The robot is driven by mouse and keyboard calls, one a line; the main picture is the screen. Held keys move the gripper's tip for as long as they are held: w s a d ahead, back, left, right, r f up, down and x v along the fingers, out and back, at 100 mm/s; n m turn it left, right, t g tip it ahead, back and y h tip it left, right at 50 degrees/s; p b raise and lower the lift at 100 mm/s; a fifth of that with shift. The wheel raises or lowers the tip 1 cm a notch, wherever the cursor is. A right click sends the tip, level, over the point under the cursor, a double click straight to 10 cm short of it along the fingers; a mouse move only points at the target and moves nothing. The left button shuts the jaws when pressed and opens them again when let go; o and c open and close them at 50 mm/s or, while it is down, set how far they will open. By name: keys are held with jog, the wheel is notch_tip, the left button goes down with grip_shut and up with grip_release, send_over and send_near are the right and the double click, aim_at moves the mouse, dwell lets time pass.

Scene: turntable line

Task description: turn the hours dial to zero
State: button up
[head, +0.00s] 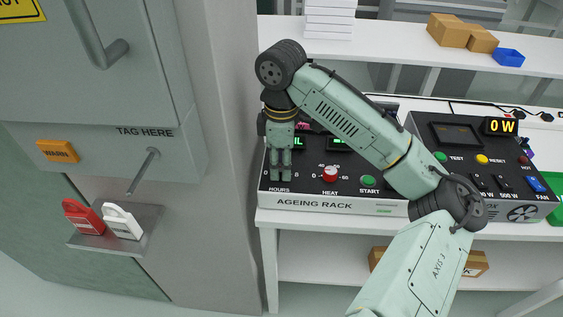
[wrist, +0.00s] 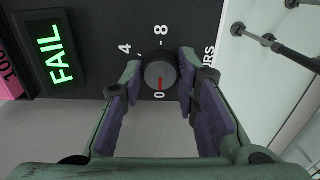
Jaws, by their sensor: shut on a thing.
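The hours dial (wrist: 158,70) is a dark round knob on the black panel, seen between my fingertips in the wrist view. Its red pointer mark is directed at the printed 0; the 4 and 8 are also visible around it. My gripper (wrist: 160,75) is shut on the dial, one finger on each side.
A green FAIL display (wrist: 60,48) is beside the dial. The red heat knob (head: 330,174) and green start button (head: 368,181) are to the right. A grey cabinet (head: 225,150) stands close on the left. A second panel (head: 460,135) is farther right.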

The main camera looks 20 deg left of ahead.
aim_at(281, 167)
jog(key=shift+s, duration=0.1)
jog(key=o, duration=1.2)
jog(key=shift+c, duration=0.2)
notch_tip(281, 167, up, 12)
